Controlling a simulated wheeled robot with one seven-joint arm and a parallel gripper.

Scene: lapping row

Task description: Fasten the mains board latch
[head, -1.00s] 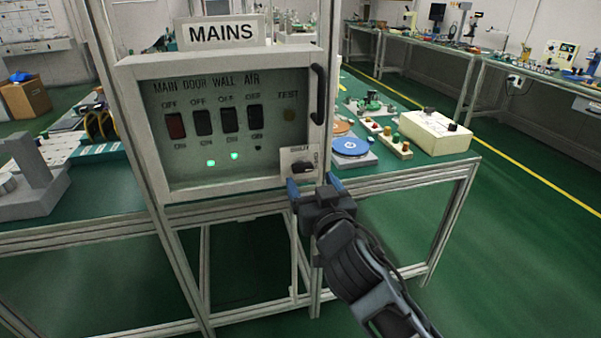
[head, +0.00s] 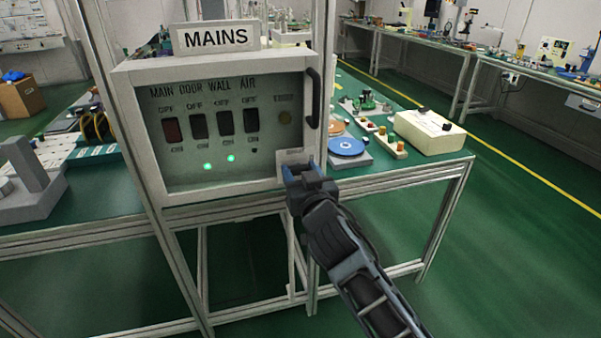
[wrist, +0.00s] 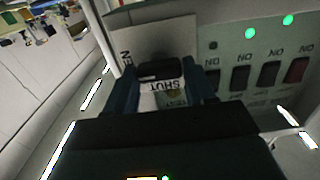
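The mains board (head: 158,193) is a pale grey box with a clear-fronted door, under a MAINS sign (head: 216,38). Its latch is a black turn handle on a pale plate (head: 295,156) at the door's lower right corner. My gripper (head: 300,170) is at the latch and hides the handle in the head view. In the wrist view, seen upside down, the handle (wrist: 160,71) lies crosswise between the two fingers, which appear to touch its ends. The plate's SHUT mark is beside the handle, and the other mark, partly hidden, is off the handle's end.
A black door handle (head: 313,98) stands out on the door's right side, above my gripper. Several switches and two lit green lamps are on the panel. A bench (head: 400,165) with a blue disc (head: 346,146) and a cream box (head: 429,131) is to the right.

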